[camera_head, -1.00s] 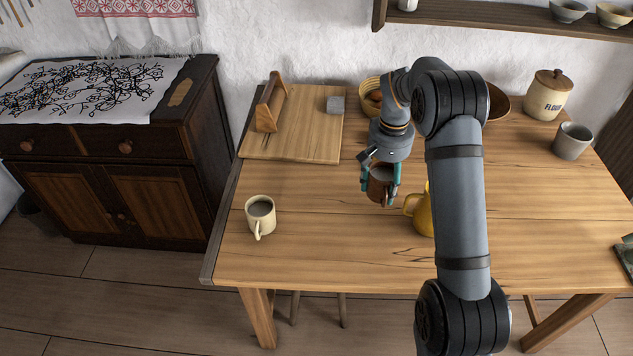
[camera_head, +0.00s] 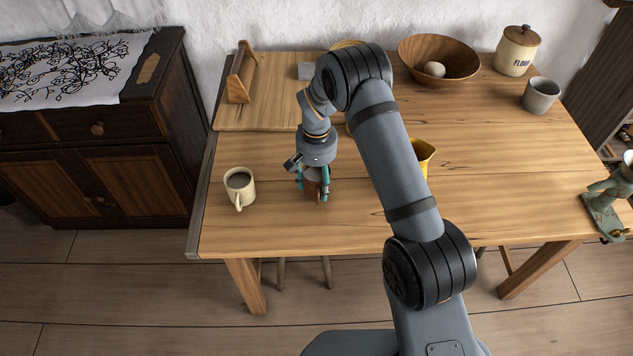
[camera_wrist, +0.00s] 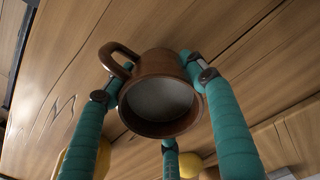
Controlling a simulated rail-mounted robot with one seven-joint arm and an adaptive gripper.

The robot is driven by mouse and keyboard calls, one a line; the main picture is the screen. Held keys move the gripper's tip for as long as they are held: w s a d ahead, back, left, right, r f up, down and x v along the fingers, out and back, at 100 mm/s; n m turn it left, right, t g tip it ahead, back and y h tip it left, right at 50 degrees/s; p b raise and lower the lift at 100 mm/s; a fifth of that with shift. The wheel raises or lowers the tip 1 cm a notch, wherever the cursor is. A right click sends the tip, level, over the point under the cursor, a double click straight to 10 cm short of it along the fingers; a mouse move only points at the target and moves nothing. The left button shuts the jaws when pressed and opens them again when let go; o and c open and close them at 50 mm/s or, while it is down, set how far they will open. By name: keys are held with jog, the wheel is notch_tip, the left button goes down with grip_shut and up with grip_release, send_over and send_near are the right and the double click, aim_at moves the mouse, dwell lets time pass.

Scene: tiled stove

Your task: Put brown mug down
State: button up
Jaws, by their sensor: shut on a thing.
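The brown mug (camera_head: 313,176) is held between the teal fingers of my gripper (camera_head: 312,192), over the left front part of the wooden table (camera_head: 470,200). In the wrist view the brown mug (camera_wrist: 160,100) sits between the fingers, its round mouth facing the camera and its handle at the upper left. My gripper is shut on it. I cannot tell whether the mug's base touches the table.
A cream mug (camera_head: 240,187) stands to the left of my gripper. A yellow jug (camera_head: 422,157) is to the right, partly behind my arm. A cutting board (camera_head: 262,116) lies behind; a wooden bowl (camera_head: 440,56), flour jar (camera_head: 517,50) and grey cup (camera_head: 541,94) are at the back right.

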jog(key=shift+f, duration=0.5)
jog(key=shift+f, duration=0.15)
jog(key=o, duration=1.4)
jog(key=shift+w+r, duration=0.1)
jog(key=shift+r, duration=0.5)
notch_tip(320, 180, up, 11)
jog(key=shift+r+b, duration=0.1)
jog(key=shift+b, duration=0.4)
